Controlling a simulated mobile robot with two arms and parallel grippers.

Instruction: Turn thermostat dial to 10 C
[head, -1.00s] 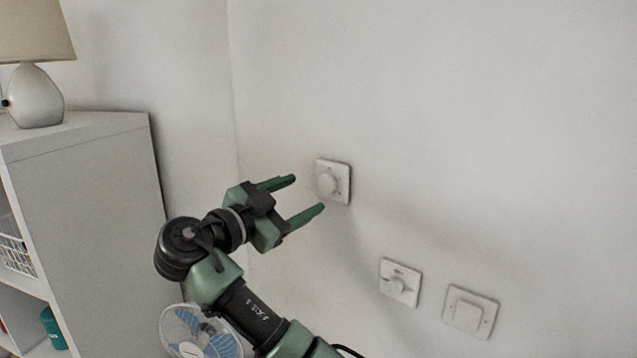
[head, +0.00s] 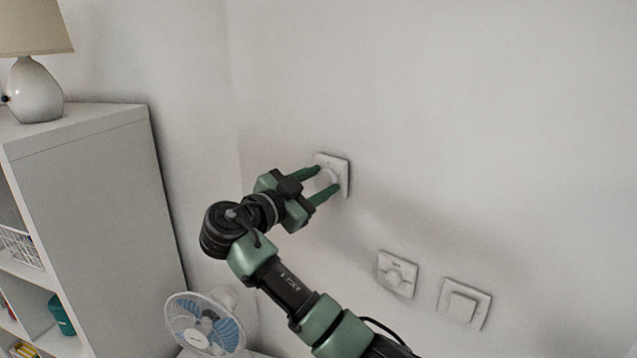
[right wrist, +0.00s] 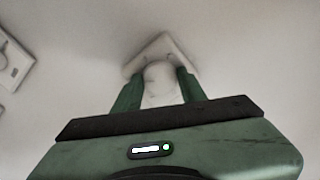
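A white wall plate (head: 343,167) carries a round, pale dial (head: 327,178), taken as the thermostat. Its scale cannot be read. In the right wrist view the dial (right wrist: 160,79) stands out from its plate (right wrist: 166,48), straight ahead. My right gripper (head: 328,179) is at this dial, with one green finger on each side of it. The fingers (right wrist: 160,85) are apart and the dial is between their tips. I see no clear grip, and contact with the dial cannot be made out. My left gripper is in neither view.
A second plate with a knob (head: 396,275) and a square switch (head: 462,304) are lower right on the wall. A fan (head: 205,323) stands below my right arm. A white shelf unit (head: 95,185) with a lamp (head: 36,92) stands left. The wall above is bare.

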